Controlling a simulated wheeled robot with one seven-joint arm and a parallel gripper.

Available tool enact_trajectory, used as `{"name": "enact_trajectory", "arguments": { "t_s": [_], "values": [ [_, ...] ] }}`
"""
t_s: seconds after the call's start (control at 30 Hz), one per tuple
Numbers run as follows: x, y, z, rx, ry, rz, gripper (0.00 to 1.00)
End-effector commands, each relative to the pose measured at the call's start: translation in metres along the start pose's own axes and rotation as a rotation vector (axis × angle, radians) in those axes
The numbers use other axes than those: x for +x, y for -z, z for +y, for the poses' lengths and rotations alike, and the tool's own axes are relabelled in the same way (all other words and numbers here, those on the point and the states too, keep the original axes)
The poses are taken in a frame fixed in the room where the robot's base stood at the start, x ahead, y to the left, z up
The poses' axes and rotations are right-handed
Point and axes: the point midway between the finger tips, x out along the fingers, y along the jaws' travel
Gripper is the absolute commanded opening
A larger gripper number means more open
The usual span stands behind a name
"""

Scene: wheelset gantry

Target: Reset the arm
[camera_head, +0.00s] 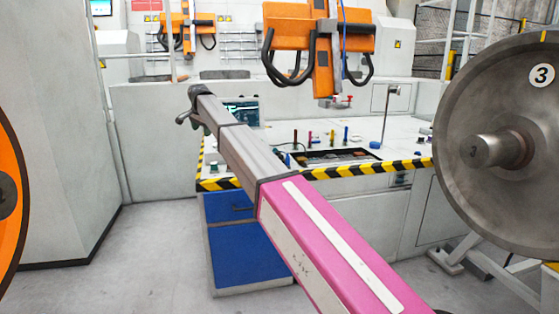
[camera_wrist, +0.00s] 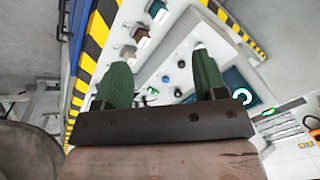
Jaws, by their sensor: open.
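My gripper (camera_wrist: 160,60) shows in the wrist view with its two green fingers spread apart and nothing between them. In the head view, my arm runs from the lower right up and left, with a pink link and grey links. My gripper (camera_head: 190,119) is at its far end, small and partly hidden by the arm. It is above the left part of a white control desk (camera_head: 408,143). In the wrist view, knobs and buttons of the desk lie beyond the fingers.
The desk has a yellow-black striped edge (camera_head: 375,170). A blue cabinet (camera_head: 240,255) stands below it. A large metal wheel (camera_head: 475,90) is at the right and an orange wheel (camera_head: 12,235) at the left. An orange handling device (camera_head: 320,42) hangs above the desk. Grey floor is clear at lower left.

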Motion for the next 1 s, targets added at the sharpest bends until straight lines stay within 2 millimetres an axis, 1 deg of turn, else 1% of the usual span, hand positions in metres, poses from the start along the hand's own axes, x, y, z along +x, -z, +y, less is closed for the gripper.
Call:
{"name": "enact_trajectory", "arguments": {
  "t_s": [0.03,0.1,0.27,0.37,0.53,0.63,0.77,0.8,0.87,0.9,0.97,1.0],
  "values": [
    [0.000,0.000,0.000,0.000,0.000,0.000,0.65],
    [0.006,0.002,0.010,-0.004,-0.005,-0.001,0.65],
    [0.019,0.004,0.029,-0.019,-0.015,-0.004,0.65],
    [0.030,0.006,0.045,-0.032,-0.024,-0.007,0.65],
    [0.051,0.010,0.080,-0.055,-0.042,-0.014,0.65],
    [0.067,0.013,0.107,-0.075,-0.055,-0.020,0.65],
    [0.093,0.015,0.157,-0.108,-0.078,-0.031,0.65],
    [0.103,0.016,0.178,-0.121,-0.088,-0.036,0.65],
    [0.118,0.015,0.212,-0.143,-0.103,-0.046,0.65],
    [0.130,0.015,0.237,-0.159,-0.114,-0.054,0.65],
    [0.144,0.013,0.274,-0.185,-0.128,-0.066,0.65],
    [0.153,0.011,0.298,-0.202,-0.137,-0.074,0.65]
  ]
}}
